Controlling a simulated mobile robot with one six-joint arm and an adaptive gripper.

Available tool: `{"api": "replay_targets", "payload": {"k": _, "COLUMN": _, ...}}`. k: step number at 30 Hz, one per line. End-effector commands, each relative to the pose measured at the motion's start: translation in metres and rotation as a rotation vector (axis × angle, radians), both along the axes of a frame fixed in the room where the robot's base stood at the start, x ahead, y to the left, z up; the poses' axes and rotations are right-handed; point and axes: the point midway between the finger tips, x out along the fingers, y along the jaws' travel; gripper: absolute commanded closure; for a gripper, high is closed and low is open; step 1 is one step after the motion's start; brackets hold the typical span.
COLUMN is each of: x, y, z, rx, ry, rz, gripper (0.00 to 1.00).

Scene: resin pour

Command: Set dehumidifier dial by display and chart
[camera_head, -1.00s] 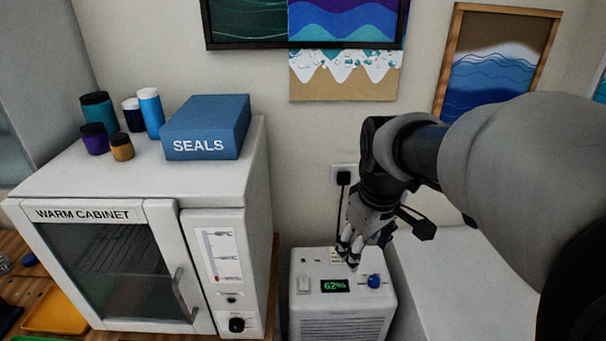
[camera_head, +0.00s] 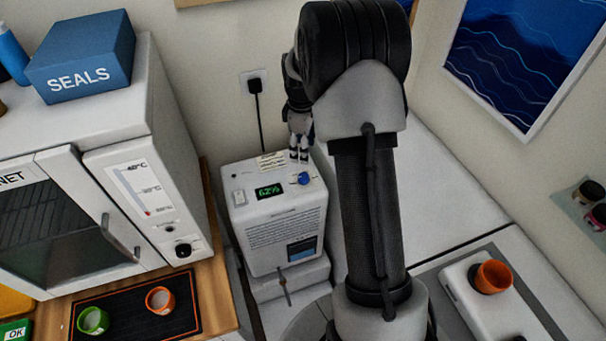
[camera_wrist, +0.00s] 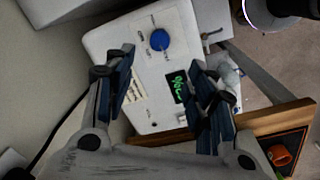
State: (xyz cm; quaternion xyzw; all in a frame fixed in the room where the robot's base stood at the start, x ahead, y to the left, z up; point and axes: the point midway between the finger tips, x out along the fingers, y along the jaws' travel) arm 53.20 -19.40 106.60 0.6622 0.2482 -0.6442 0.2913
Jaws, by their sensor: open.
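The white dehumidifier (camera_head: 285,232) stands on a low base beside the cabinet. Its green display (camera_head: 269,191) reads 62%. A blue dial (camera_head: 304,178) sits right of the display on the top; it also shows in the wrist view (camera_wrist: 160,40). A small printed chart (camera_head: 271,160) lies at the back of the top, its text too small to read. My gripper (camera_head: 299,155) is above the back of the top, near the dial and apart from it. In the wrist view my gripper (camera_wrist: 163,85) is open and empty, with the dial ahead between the finger lines.
The warm cabinet (camera_head: 180,120) with a blue SEALS box (camera_head: 85,60) stands at left. A black mat (camera_head: 195,312) holds a green cup (camera_head: 93,320) and an orange cup (camera_head: 160,300). A plugged cord (camera_head: 259,115) runs behind the dehumidifier. A white surface lies at right.

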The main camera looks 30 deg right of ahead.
Motion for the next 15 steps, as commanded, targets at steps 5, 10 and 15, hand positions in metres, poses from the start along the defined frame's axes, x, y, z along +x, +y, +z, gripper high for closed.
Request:
{"api": "replay_targets", "payload": {"k": 5, "x": 0.001, "y": -0.001, "z": -0.044, "rx": 0.001, "ry": 0.004, "rz": -0.001, "gripper": 0.49}}
{"api": "replay_targets", "payload": {"k": 10, "x": 0.003, "y": -0.003, "z": -0.081, "rx": 0.001, "ry": 0.003, "rz": -0.001, "gripper": 0.49}}
{"api": "replay_targets", "payload": {"k": 15, "x": 0.004, "y": -0.004, "z": -0.11, "rx": 0.002, "ry": 0.002, "rz": -0.001, "gripper": 0.49}}
